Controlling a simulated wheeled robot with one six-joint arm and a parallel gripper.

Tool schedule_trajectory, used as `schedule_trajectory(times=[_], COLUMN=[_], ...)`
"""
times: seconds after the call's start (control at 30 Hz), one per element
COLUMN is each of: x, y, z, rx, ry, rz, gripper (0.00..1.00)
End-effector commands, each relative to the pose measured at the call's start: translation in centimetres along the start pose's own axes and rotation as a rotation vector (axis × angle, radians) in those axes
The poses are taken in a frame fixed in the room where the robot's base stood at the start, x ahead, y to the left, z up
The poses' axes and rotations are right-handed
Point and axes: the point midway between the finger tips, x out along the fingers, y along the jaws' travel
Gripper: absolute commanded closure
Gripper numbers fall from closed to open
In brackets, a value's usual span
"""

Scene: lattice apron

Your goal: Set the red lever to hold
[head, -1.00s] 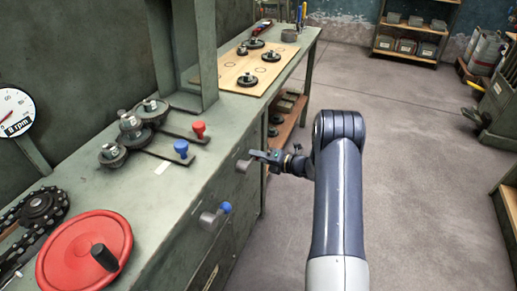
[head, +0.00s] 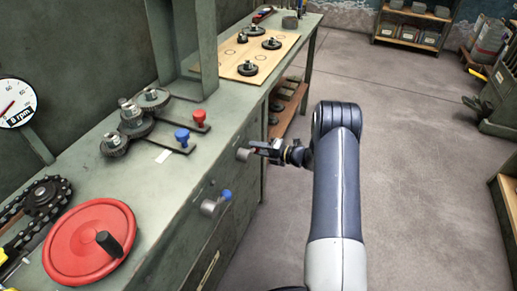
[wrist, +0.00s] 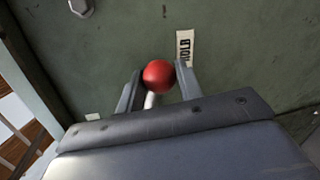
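The red lever's ball knob (wrist: 158,75) sits between my two fingertips in the wrist view, with a finger against each side. Its pale stem (wrist: 150,100) runs down behind the gripper body. A white HOLD label (wrist: 185,47) is on the green panel just right of the knob. In the head view, my gripper (head: 258,148) is at the bench front, beside a grey hub (head: 243,155); the red knob is hidden there.
A blue-knobbed lever (head: 226,196) sits on the bench front, nearer and left of my gripper. A red handwheel (head: 75,255), a dial (head: 15,102) and red and blue bench-top knobs (head: 182,134) stand above. The floor (head: 410,180) to the right is clear.

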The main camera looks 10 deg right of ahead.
Motion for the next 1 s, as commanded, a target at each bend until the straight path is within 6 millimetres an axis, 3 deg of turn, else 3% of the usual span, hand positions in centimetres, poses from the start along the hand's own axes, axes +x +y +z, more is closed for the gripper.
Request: schedule_trajectory(times=[0.23,0.57,1.0], x=[0.0,-0.7,-8.8], y=[-0.1,0.0,-0.1], z=[-0.1,0.0,0.1], rx=[0.002,0.001,0.002], ry=[0.000,-0.001,-0.004], rz=[-0.002,-0.001,-0.002], gripper=[0.46,0.46,0.46])
